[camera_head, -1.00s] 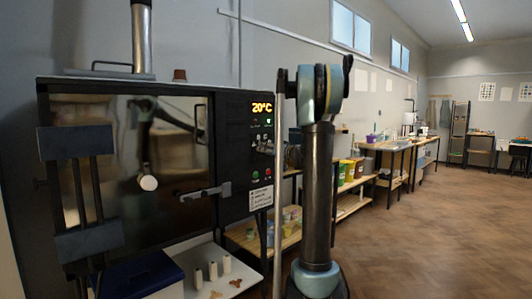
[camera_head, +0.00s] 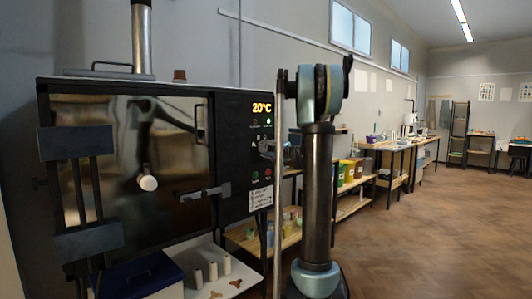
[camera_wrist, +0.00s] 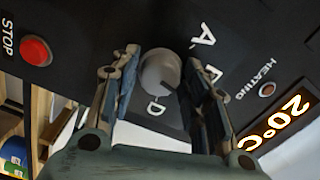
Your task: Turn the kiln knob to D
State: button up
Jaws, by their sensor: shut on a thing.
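The kiln knob (camera_wrist: 158,70), pale grey and round, sits on the black control panel in the wrist view. My gripper (camera_wrist: 161,80) is shut on it, one finger on each side. A dark mark on the knob's face points to the lower right, close to the letter D (camera_wrist: 157,105). An A (camera_wrist: 202,36) is printed above right, and another letter is partly covered by the right finger. In the head view my gripper (camera_head: 266,149) is at the front of the kiln (camera_head: 235,180), and the knob cannot be made out there.
A red STOP button (camera_wrist: 36,51) is left of the knob in the wrist view. The kiln door handle (camera_head: 205,193) sticks out left of the panel. Shelves with tubs (camera_head: 350,170) stand behind my arm; open floor lies right.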

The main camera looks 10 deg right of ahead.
jog(key=m, duration=0.6)
jog(key=shift+d+f+m, duration=0.1)
jog(key=shift+d+m, duration=0.1)
jog(key=shift+m, duration=0.1)
jog(key=m, duration=0.5)
jog(key=shift+a+m, duration=0.1)
jog(key=shift+m, duration=0.3)
jog(key=o, duration=0.9)
jog(key=v, duration=1.2)
jog(key=shift+a+f, duration=0.1)
